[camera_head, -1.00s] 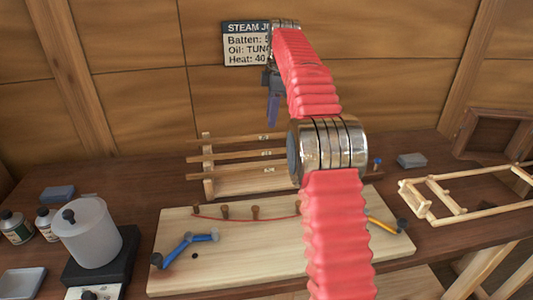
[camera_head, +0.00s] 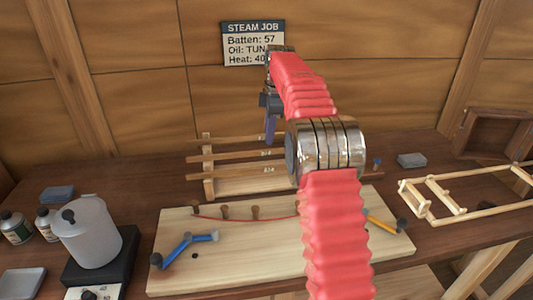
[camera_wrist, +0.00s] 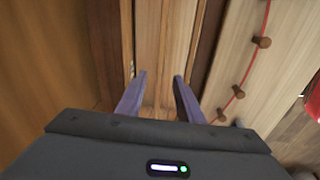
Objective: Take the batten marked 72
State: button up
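Each has a small white label, too small to read surely, so I cannot tell which is 72. My gripper (camera_head: 270,138) points down just in front of or above the top batten, near its label. In the wrist view my gripper (camera_wrist: 160,78) is open, its two purple fingers apart, with pale wooden strips beyond them. Nothing is clearly held.
A pale board (camera_head: 225,265) with pegs, a red line and blue and yellow pieces lies in front of the rack. A lidded pot (camera_head: 90,238) stands left; a wooden frame (camera_head: 445,195) lies right.

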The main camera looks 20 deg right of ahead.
aim_at(266, 150)
jog(key=shift+w+f, duration=0.15)
jog(key=shift+f, duration=0.7)
jog(key=shift+w+a+f, duration=0.15)
jog(key=shift+w+f, duration=0.05)
jog(key=shift+f, duration=1.1)
jog(key=shift+w+a+f, duration=0.1)
jog(key=shift+w+f, duration=0.05)
jog(key=shift+f, duration=1.15)
jog(key=shift+c, duration=0.2)
grip_shut()
